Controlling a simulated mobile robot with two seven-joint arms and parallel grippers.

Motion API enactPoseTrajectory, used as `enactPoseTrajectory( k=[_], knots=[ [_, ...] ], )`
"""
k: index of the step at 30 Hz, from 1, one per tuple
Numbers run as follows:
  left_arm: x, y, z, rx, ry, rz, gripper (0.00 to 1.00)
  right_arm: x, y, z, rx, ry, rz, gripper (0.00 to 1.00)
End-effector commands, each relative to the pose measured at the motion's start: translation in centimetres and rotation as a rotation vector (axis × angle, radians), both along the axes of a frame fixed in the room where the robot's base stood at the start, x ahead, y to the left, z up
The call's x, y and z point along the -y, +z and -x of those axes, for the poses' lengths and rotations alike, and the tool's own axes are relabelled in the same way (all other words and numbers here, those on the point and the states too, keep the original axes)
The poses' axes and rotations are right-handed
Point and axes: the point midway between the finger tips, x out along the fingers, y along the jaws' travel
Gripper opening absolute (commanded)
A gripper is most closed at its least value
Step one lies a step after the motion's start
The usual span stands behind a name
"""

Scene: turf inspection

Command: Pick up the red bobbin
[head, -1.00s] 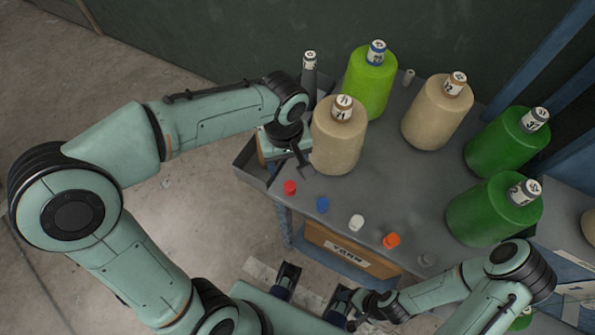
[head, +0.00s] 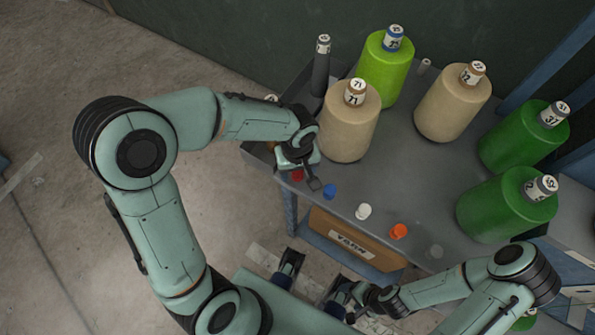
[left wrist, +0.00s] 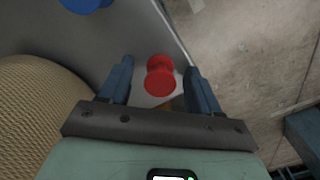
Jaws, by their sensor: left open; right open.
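The red bobbin (head: 297,175) stands near the front left edge of the grey cart top, partly covered by my left gripper in the head view. In the left wrist view the red bobbin (left wrist: 160,76) shows between the two fingers of my left gripper (left wrist: 160,78), with a gap on each side. My left gripper (head: 306,182) is open and empty, over the cart's front left corner. My right gripper (head: 340,303) is at the bottom of the head view, low in front of the cart and away from the bobbins.
Blue (head: 329,191), white (head: 363,211) and orange (head: 398,231) bobbins stand in a row to the right along the cart's front edge. A beige yarn cone (head: 348,130) stands close behind my left gripper. More green and beige cones stand farther back and right.

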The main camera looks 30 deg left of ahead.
Motion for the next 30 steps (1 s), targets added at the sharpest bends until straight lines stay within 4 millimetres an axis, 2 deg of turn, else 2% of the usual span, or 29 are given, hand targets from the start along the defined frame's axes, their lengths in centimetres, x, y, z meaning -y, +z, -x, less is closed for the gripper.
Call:
enactPoseTrajectory(
  k=[6,8,9,12,23,26,30],
  knots=[
    [0.0,-0.1,0.0,0.0,0.0,0.0,0.63,0.0,0.0,0.0,0.001,0.0,0.0,0.7],
    [0.0,-0.1,0.0,0.0,0.0,0.0,0.47,0.0,0.0,0.0,0.001,0.0,0.0,0.7],
    [0.0,-0.1,0.0,0.0,0.0,0.0,0.33,0.0,0.0,0.0,0.001,0.0,0.0,0.7],
    [0.0,-0.1,0.0,0.0,-0.001,0.0,0.03,0.0,0.0,0.0,0.001,0.0,0.0,0.7],
    [0.0,0.2,0.0,0.001,-0.001,0.0,0.03,0.0,0.1,0.0,0.0,0.0,0.0,0.7],
    [0.0,0.8,-0.1,0.003,-0.001,0.0,0.03,0.0,0.2,0.0,-0.001,0.0,0.0,0.7],
    [0.0,2.7,-0.1,0.005,-0.001,0.001,0.03,0.0,0.4,0.1,-0.004,0.001,-0.001,0.7]
  ],
)
